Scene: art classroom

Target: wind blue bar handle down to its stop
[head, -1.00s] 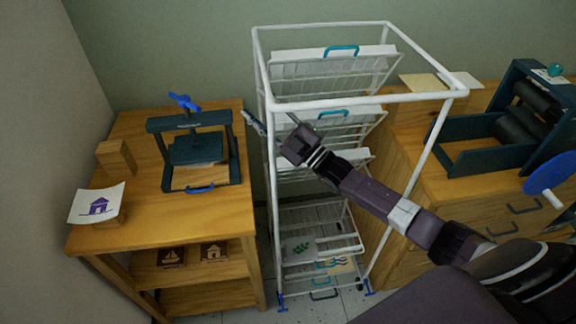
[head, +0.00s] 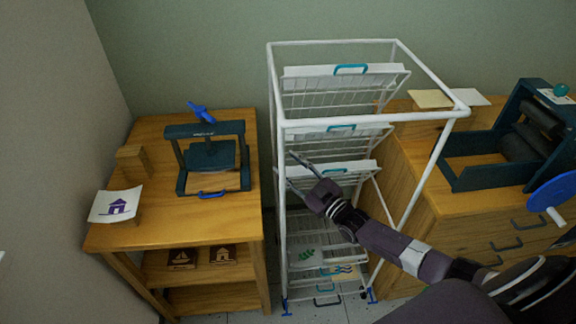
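The blue bar handle (head: 201,111) sits on top of the dark teal press (head: 204,131) on the wooden table at left. It lies slantwise above the press's crossbeam. The flat dark plate (head: 211,155) hangs below the beam, over the press bed; its exact gap to the bed is unclear. My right gripper (head: 291,170) is open and empty, its fingers spread and pointing left. It is in front of the white wire rack, to the right of and lower in the picture than the handle, and clear of the press. My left gripper is out of view.
The white rack (head: 372,118) with tilted shelves stands between the two tables. A house print (head: 116,205) and a wooden block (head: 132,160) are left of the press. A roller press with a blue wheel (head: 556,193) is at right. The table front (head: 190,230) is clear.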

